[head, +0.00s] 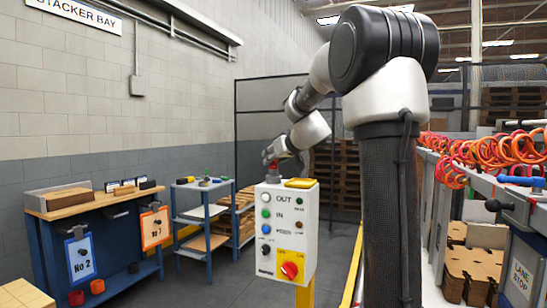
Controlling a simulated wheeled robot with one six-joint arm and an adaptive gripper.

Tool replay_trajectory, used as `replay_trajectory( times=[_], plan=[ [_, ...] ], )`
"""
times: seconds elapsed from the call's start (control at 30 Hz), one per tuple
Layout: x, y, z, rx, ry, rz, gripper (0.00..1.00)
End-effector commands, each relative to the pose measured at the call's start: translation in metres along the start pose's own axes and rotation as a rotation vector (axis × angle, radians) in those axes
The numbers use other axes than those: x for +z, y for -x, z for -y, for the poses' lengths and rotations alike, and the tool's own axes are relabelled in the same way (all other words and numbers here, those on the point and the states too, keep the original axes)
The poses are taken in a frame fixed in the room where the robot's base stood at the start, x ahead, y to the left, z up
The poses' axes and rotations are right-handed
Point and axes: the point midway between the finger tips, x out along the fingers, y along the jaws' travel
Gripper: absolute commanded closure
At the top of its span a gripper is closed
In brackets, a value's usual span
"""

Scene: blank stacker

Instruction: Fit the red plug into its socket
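My arm reaches out over the control box (285,230), and its end is small and far off in the head view. My gripper (271,168) is just above the box's top left. Its fingers are too small to make out, so I cannot tell if it is open or shut. A small red part (267,155) shows at the arm's end; I cannot tell whether it is the plug or part of the wrist. I cannot make out a socket. The box front has several buttons, OUT and IN labels, and a red knob (289,270) on a yellow plate.
A blue workbench (95,215) with a wooden top stands at the left. A blue trolley (199,240) carries small coloured items. Red coiled hoses (480,155) hang along the right side. A yellow rail (352,270) runs right of the box. Open floor lies left of the box.

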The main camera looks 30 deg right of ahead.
Motion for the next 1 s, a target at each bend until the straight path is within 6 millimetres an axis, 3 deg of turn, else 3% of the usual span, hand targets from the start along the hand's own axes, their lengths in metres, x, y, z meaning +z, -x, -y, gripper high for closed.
replay_trajectory(
  times=[1.0],
  plan=[
    [0.012,-0.005,0.000,-0.001,0.000,0.000,0.91]
  ],
)
